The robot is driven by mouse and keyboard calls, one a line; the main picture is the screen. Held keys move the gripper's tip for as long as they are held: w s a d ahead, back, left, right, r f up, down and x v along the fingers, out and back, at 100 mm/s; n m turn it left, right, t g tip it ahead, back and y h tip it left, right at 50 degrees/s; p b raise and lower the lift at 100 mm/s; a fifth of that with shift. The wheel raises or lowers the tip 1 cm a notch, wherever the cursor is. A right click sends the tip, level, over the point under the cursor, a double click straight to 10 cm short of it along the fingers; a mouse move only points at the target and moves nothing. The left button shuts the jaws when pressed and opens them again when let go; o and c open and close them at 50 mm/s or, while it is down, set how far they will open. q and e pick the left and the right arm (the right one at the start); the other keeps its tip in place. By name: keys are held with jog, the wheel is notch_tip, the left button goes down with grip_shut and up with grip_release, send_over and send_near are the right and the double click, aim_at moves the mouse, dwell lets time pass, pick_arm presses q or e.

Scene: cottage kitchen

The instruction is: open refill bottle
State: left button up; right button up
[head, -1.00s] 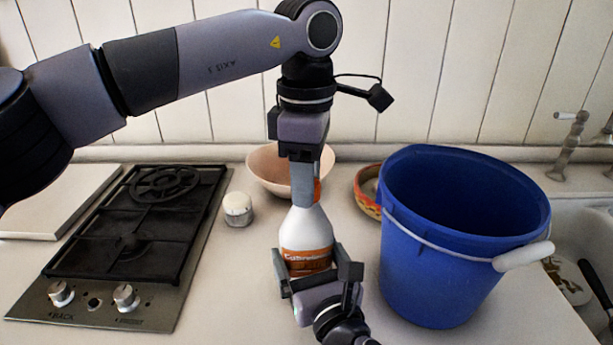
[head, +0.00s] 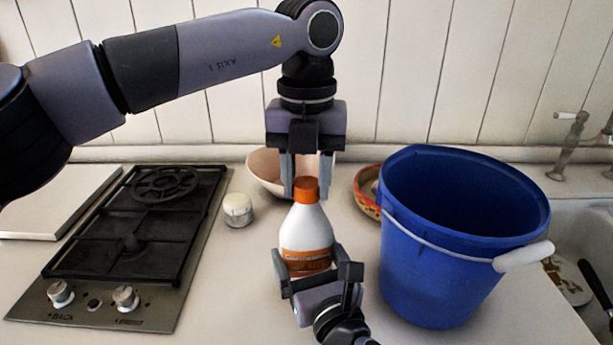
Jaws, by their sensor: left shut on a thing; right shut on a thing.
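The refill bottle is white with an orange label (head: 306,262) and an orange cap (head: 306,191). It stands upright on the counter in the middle of the head view. The cap sits on the bottle's neck. My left gripper (head: 307,190) points straight down from above, its two fingers on the left and right sides of the cap, shut on it. My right gripper (head: 314,268) comes from the front and is shut around the lower body of the bottle. Its fingers hide part of the label and the bottle's base.
A large blue bucket (head: 440,260) stands close on the right. A pink bowl (head: 262,170) and a patterned dish (head: 367,205) are behind. A small white-lidded jar (head: 238,209) and a gas hob (head: 130,240) are to the left. The sink (head: 590,220) is at far right.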

aim_at(307, 182)
pick_arm(q)
jog(key=n, duration=1.4)
jog(key=shift+n, duration=0.4)
jog(key=shift+r, duration=0.25)
jog(key=shift+r, duration=0.9)
jog(key=shift+r, duration=2)
pick_arm(e)
jog(key=o, duration=1.8)
jog(key=shift+c, duration=0.2)
